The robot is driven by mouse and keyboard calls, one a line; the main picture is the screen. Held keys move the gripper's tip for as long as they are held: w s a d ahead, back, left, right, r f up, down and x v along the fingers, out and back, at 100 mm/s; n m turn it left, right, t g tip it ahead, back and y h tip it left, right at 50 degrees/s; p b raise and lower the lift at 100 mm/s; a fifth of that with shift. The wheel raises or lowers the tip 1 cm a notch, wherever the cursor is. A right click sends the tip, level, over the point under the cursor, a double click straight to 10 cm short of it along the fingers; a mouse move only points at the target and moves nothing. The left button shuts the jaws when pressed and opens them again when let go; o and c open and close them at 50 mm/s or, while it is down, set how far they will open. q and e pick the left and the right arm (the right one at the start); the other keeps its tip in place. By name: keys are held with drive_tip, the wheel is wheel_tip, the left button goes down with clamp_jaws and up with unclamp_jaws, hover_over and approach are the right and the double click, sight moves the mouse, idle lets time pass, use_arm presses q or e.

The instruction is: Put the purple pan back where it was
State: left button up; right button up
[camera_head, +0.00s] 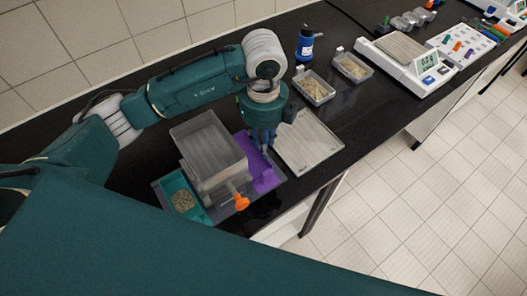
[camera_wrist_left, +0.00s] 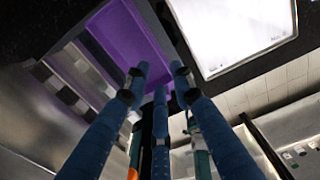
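The purple pan (camera_head: 262,179) lies on the right side of the sieve shaker (camera_head: 210,152), beside its grey box, and looks empty. In the left wrist view the pan (camera_wrist_left: 128,38) fills the upper middle, beyond the fingertips. My left gripper (camera_head: 262,138) points down at the pan's back end, its blue fingers at or just over it. In the wrist view the tips (camera_wrist_left: 158,78) are close together, with a small gap showing purple. Whether they grip the pan is unclear. A teal pan (camera_head: 176,184) with grains sits on the shaker's left side. My right gripper is not in view.
A grey flat tray (camera_head: 306,142) lies just right of the purple pan. An orange knob (camera_head: 241,202) sticks out at the shaker's front. Two small bins (camera_head: 314,88), a blue bottle (camera_head: 305,44) and a balance (camera_head: 407,62) stand further back on the black counter.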

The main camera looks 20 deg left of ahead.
use_arm(q)
wheel_tip(320, 180, up, 8)
drive_tip(key=b, duration=0.1)
drive_tip(key=shift+f, duration=0.15)
idle(0.5)
